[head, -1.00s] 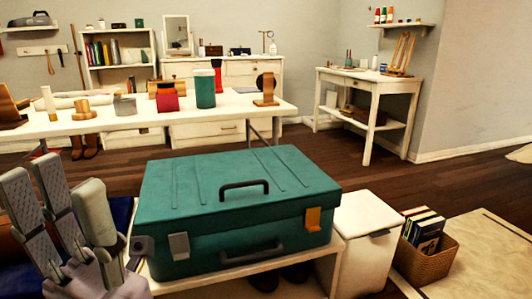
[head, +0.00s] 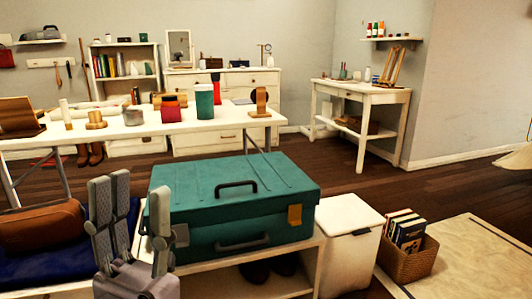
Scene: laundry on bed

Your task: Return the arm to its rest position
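My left gripper (head: 136,195) stands at the lower left of the head view, in front of the left end of a teal suitcase (head: 245,196). Its grey fingers point up and are spread apart, with nothing held between them. The suitcase is closed and lies flat on a low white bench (head: 228,270). My gripper hides part of the suitcase's left front. My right gripper is not in view.
A brown bag (head: 42,228) lies on blue cloth (head: 45,268) at left. A white bin (head: 350,245) and a basket of books (head: 410,262) stand to the right. A long white table (head: 225,118) with several objects is behind.

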